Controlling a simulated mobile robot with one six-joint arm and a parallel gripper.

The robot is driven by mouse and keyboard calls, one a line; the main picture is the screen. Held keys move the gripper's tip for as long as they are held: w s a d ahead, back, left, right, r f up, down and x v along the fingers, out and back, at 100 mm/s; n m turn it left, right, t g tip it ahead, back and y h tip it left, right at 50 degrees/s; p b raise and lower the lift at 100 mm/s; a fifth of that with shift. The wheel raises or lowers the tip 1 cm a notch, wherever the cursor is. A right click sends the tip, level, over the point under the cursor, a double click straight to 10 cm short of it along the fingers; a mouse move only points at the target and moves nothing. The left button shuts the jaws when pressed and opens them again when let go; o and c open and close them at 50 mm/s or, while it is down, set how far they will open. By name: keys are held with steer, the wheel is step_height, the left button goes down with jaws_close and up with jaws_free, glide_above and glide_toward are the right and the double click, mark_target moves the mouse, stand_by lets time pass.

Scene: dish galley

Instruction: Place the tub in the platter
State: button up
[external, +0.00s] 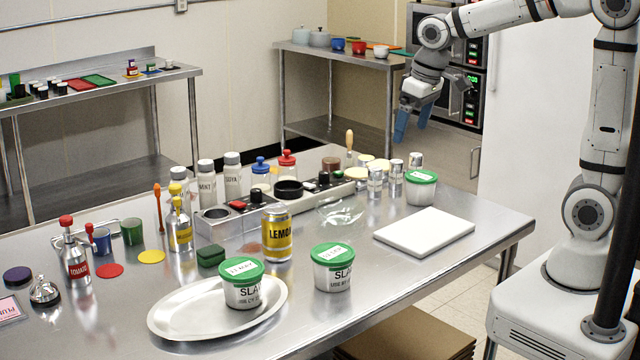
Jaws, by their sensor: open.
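A third green-lidded tub (420,194) stands farther back, behind the white board. My gripper (412,128) has blue fingers, open and empty. It hangs high above the back right part of the table, well away from the platter.
A white cutting board (424,232) lies at the right. A yellow can (277,236) stands close behind the tubs. A clear glass bowl (340,211) and a condiment caddy (228,228) fill the middle. Bottles crowd the left. The table's right front is clear.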

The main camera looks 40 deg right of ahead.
steer(key=s+d+f+m, duration=0.1)
steer(key=s+d, duration=0.5)
steer(key=s, duration=0.1)
steer(key=s+d+f+m, duration=0.2)
steer(key=s+d, duration=0.4)
steer(key=s, duration=0.1)
steer(key=shift+s+f+t+h, duration=0.25)
steer(key=shift+s+t+h, duration=0.05)
steer(key=shift+s+h, duration=0.1)
